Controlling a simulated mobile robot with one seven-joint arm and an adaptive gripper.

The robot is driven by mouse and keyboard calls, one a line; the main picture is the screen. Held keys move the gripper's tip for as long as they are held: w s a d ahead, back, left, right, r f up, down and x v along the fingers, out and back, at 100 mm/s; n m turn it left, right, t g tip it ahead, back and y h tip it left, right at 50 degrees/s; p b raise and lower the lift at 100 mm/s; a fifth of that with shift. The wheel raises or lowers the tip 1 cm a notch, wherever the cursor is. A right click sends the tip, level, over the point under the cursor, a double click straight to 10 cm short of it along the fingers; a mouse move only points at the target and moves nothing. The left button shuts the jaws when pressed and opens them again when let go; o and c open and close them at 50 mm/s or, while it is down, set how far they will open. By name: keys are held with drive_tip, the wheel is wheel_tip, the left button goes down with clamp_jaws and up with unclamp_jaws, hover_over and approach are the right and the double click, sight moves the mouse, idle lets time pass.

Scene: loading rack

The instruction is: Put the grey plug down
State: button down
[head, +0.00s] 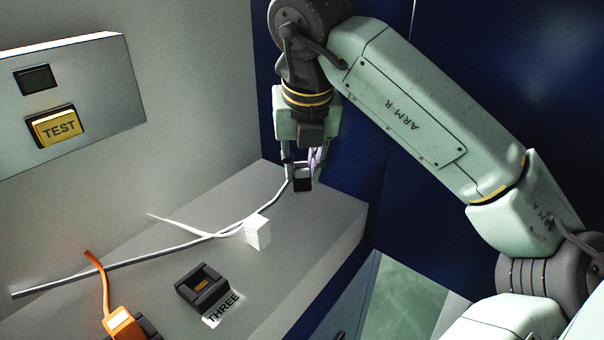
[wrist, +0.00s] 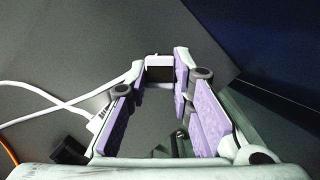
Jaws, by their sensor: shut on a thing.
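My gripper (head: 302,172) points down over the far right part of the grey ledge (head: 325,215). It is shut on the grey plug (head: 303,182), which looks like a small dark block at the fingertips. In the wrist view the plug (wrist: 160,73) sits between the tips of the purple-padded fingers. Its grey cable (head: 110,266) runs from the gripper down to the left along the ledge. I cannot tell whether the plug touches the ledge; the fingers hide part of it.
A white plug (head: 257,232) stands on the ledge in front of my gripper, its white cable crossing the grey one. A socket marked THREE (head: 205,290) looks empty. An orange plug (head: 122,323) is at the front left. A panel with a TEST button (head: 58,128) is on the wall.

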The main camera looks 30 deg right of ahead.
sight(303, 172)
wheel_tip(303, 172, down, 3)
drive_tip(key=shift+p, duration=0.55)
drive_tip(key=shift+f, duration=0.25)
drive_tip(key=shift+f+b, duration=0.2)
drive_tip(key=shift+b, duration=0.1)
drive_tip(key=c, duration=1.4)
unclamp_jaws()
drive_tip(key=shift+r, duration=0.1)
drive_tip(key=shift+r+p, duration=0.2)
drive_tip(key=shift+p, duration=0.1)
drive_tip(key=b+v, duration=0.1)
drive_tip(key=v, duration=1.1)
drive_tip(key=shift+b, duration=0.35)
